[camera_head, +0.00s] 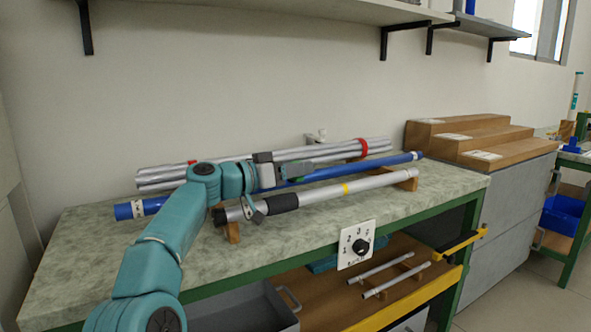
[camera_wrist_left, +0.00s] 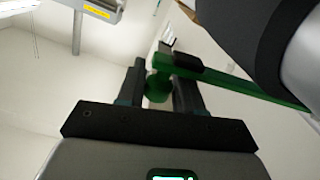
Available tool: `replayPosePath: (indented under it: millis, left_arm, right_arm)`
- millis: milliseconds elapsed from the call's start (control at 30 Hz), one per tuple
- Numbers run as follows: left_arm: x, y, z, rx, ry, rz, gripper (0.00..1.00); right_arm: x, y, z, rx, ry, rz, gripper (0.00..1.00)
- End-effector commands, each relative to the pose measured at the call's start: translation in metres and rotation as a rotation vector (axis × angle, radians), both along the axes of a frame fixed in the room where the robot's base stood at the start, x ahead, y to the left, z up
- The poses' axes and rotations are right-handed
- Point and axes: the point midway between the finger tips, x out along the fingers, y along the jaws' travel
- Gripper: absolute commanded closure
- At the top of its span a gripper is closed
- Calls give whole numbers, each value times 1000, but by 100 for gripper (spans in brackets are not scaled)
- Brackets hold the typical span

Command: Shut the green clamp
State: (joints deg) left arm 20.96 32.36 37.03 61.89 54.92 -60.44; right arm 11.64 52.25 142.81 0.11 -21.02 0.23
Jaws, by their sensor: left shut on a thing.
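The green clamp (camera_wrist_left: 220,82) shows in the left wrist view as a green bar with a black pad and a rounded green part at its near end. My left gripper (camera_wrist_left: 160,88) has its two dark fingers on either side of that rounded part and is shut on it. In the head view my left gripper (camera_head: 298,172) reaches over the blue rod (camera_head: 345,170) on the bench. Only a little green shows at its fingers there, so the rest of the clamp is hidden or too small to make out. I cannot tell whether the clamp is open. My right gripper is not in view.
A silver rod with a black sleeve (camera_head: 330,191) lies in front on wooden supports. Silver tubes (camera_head: 340,149) with a red band lie behind. Wooden steps (camera_head: 475,134) stand right. A dial plate (camera_head: 356,245) is on the bench front. The front benchtop (camera_head: 260,252) is clear.

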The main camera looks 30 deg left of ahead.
Motion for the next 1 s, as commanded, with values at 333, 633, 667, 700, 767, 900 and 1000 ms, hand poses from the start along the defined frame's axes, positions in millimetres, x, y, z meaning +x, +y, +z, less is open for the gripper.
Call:
replayPosePath:
  millis: [333,633,667,700,767,900,1000]
  left_arm:
    - [-2,-1,0,-3,1,-1,48]
    - [-21,9,-2,-2,0,4,48]
    - [-27,12,-2,-2,-1,5,48]
    - [-35,16,-2,0,-1,5,48]
    - [-49,24,-2,-1,0,6,48]
    - [-84,42,-1,-1,0,6,48]
    - [-106,53,-1,-3,1,5,48]
  right_arm:
    - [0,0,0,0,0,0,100]
    - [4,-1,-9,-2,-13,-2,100]
    - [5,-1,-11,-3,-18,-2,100]
    - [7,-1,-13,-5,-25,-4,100]
    - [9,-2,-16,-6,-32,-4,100]
    - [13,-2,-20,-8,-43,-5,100]
    - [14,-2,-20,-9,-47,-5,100]
